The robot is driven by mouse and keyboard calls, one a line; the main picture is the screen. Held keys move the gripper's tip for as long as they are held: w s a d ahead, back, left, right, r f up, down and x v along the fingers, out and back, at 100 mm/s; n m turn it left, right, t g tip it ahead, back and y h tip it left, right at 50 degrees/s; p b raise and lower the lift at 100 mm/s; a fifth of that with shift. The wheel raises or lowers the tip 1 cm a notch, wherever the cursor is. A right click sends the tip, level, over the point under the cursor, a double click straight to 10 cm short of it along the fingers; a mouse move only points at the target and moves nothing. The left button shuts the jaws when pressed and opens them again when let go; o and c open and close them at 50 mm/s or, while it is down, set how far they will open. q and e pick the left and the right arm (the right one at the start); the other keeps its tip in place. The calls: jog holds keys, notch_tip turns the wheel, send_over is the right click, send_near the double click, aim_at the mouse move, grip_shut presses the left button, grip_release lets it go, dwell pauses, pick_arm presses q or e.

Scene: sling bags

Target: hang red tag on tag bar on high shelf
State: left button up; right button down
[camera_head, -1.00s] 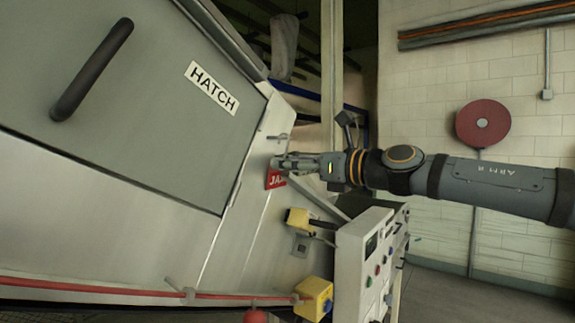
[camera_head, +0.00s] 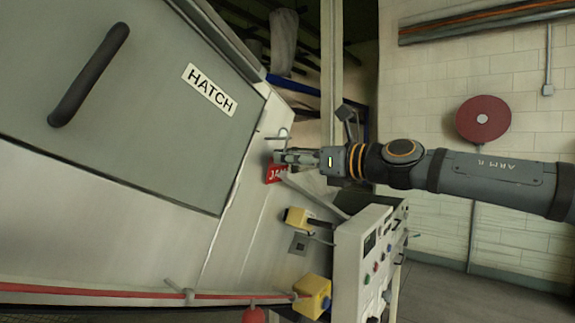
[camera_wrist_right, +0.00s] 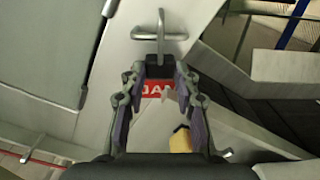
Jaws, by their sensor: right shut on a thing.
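My right gripper (camera_head: 279,157) reaches in from the right and is shut on the red tag (camera_head: 273,175), which has white lettering and hangs below the fingertips. In the right wrist view the tag (camera_wrist_right: 155,89) shows between and behind the fingers of the gripper (camera_wrist_right: 160,70). A small metal crossbar with a prong (camera_head: 278,137) sticks out of the pale panel just above the fingertips. In the right wrist view this bar (camera_wrist_right: 145,37) is just beyond the fingertips; I cannot tell whether the tag touches it. My left gripper is not in view.
A grey hatch (camera_head: 150,120) with a dark handle fills the left. Below my right gripper are a yellow block (camera_head: 297,217), a control box (camera_head: 360,255) and another yellow block (camera_head: 314,296). A red rail (camera_head: 110,291) runs along the bottom left.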

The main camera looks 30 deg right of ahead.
jog(key=shift+s+d+r+p, duration=0.1)
jog(key=shift+r+p, duration=0.25)
jog(key=shift+r, duration=0.15)
jog(key=shift+s+d+r+p, duration=0.1)
jog(key=shift+r+p, duration=0.2)
jog(key=shift+r, duration=0.15)
jog(key=b, duration=0.2)
jog(key=s+b, duration=0.1)
jog(key=b, duration=0.2)
jog(key=s+b, duration=0.1)
jog(key=b, duration=0.1)
jog(key=shift+s+d+f+b, duration=0.2)
jog(key=shift+d+f+b, duration=0.1)
jog(key=shift+b, duration=0.05)
jog(key=b, duration=0.5)
send_near(284, 151)
jog(key=shift+w+p, duration=0.3)
